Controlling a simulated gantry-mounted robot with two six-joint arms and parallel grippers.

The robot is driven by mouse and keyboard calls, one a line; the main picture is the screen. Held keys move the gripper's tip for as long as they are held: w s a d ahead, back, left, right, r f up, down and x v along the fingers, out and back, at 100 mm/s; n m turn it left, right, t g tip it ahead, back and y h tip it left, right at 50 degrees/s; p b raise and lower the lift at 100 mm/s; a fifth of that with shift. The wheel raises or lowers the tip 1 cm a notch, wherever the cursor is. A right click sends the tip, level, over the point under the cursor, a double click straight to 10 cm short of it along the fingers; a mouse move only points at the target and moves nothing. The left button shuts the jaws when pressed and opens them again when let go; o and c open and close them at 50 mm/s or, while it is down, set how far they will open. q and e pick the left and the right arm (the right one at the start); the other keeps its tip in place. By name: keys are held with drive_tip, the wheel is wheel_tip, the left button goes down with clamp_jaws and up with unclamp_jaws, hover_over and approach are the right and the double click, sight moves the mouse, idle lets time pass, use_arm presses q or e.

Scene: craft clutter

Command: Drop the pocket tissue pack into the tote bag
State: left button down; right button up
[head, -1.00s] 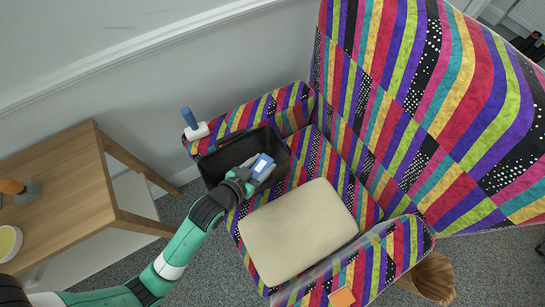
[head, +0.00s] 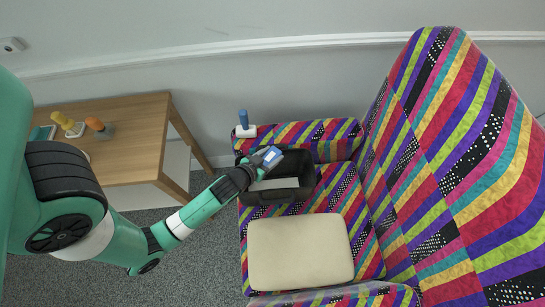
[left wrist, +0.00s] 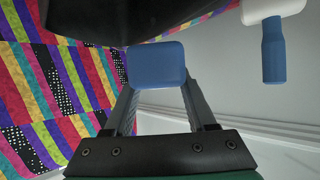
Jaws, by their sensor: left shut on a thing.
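The blue and white tissue pack (head: 271,154) is held by my left gripper (head: 264,163). In the head view they overlap the back left rim of the black tote bag (head: 308,183), and the pack appears above it. In the left wrist view the blue pack (left wrist: 156,64) sits between both fingers. The tote stands open on the striped armchair seat, beside the back armrest. A pale patch shows inside it. A dark wall, probably the tote's (left wrist: 90,15), fills the top of the left wrist view. My right gripper is not in view.
A cream cushion (head: 300,250) lies on the seat in front of the tote. A white block with a blue handle (head: 244,125) stands on the armrest (head: 310,132). A wooden table (head: 140,125) with small objects stands left. The chair's backrest (head: 450,150) rises right.

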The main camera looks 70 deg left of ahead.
use_arm(q)
wheel_tip(320, 180, down, 6)
drive_tip(key=b, duration=0.5)
drive_tip(key=shift+r, duration=0.1)
drive_tip(key=shift+c, duration=0.7)
unclamp_jaws()
drive_tip(key=p+v, duration=0.1)
drive_tip(key=v, duration=1)
drive_tip(key=shift+s+d, duration=0.15)
drive_tip(key=shift+d, duration=0.1)
drive_tip(key=shift+r, duration=0.15)
